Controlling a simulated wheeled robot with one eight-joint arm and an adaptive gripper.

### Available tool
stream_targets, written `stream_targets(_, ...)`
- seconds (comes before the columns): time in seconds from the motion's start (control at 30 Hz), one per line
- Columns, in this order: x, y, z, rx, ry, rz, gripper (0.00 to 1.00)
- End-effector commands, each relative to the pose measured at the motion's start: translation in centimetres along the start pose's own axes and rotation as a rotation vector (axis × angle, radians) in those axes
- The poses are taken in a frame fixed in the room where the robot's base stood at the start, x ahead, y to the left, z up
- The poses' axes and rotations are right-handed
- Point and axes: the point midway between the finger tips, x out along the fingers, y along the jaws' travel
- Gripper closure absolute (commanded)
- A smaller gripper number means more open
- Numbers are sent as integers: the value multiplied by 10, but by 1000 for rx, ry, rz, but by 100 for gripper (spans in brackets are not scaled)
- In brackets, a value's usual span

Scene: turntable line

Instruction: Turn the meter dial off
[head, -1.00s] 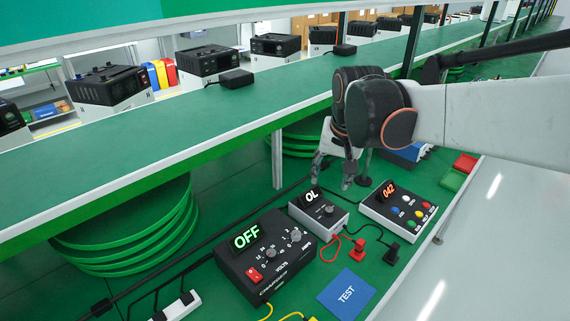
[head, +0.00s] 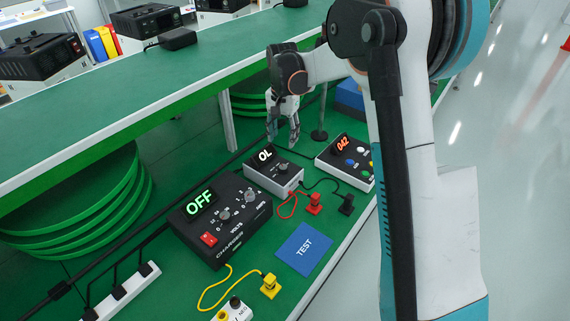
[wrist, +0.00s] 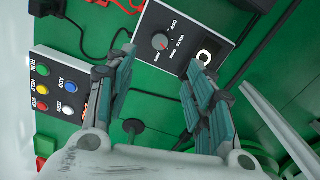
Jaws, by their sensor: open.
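The meter (head: 271,178) is a small grey-and-black box on the green bench, with a lit display (head: 265,155) reading OL. Its round dial (head: 283,167) also shows in the wrist view (wrist: 160,41), with OFF, VOLTS and another label around it. Where the dial points is too small to read surely. My gripper (head: 284,141) is open and empty, above and behind the meter. The left finger hides part of the meter's edge.
The black charger (head: 220,222) reading OFF stands left of the meter. A button box (head: 347,162) reading 042 stands right of it. Red (head: 314,204) and black (head: 347,204) plugs, leads and a blue TEST pad (head: 304,249) lie in front. The upper shelf (head: 150,95) runs behind.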

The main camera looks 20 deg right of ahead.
Motion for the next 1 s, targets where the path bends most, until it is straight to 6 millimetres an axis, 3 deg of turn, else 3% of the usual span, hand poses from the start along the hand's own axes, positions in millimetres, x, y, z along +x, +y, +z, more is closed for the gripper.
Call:
stream_targets(0.6,110,0,0,-2,2,-1,51)
stream_targets(0.8,127,0,0,-2,2,-1,51)
stream_targets(1.0,130,0,0,-2,2,-1,51)
